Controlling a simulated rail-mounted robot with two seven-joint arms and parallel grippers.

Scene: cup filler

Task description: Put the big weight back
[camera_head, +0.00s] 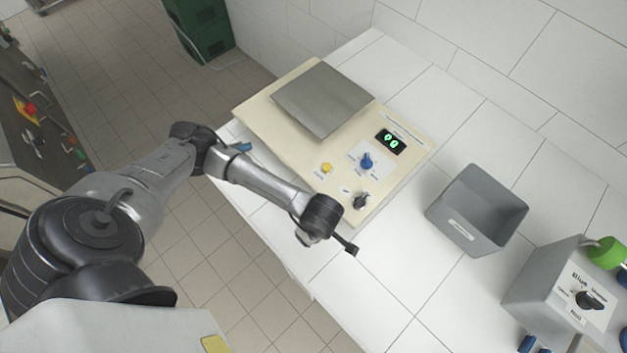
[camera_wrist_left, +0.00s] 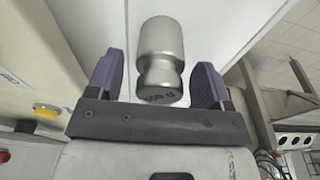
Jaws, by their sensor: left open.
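A silver metal weight (camera_wrist_left: 161,50) with a narrowed neck and a marked end shows in the left wrist view. My left gripper (camera_wrist_left: 158,66) is open, with its two purple-padded fingers on either side of the weight and visible gaps between them and it. The marked end points towards the gripper's palm. In the head view my left arm reaches over the front edge of the table beside the scale (camera_head: 255,107), and its wrist hides the fingers. I cannot make out the weight in the head view. My right gripper is not in view.
The cream scale has a bare metal plate (camera_head: 322,98), a green-lit display (camera_head: 391,141) and several knobs. A grey open bin (camera_head: 440,213) stands on the white table (camera_head: 385,290) to the right. A grey dispenser box (camera_head: 535,285) is farther right. The table between scale and bin is clear.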

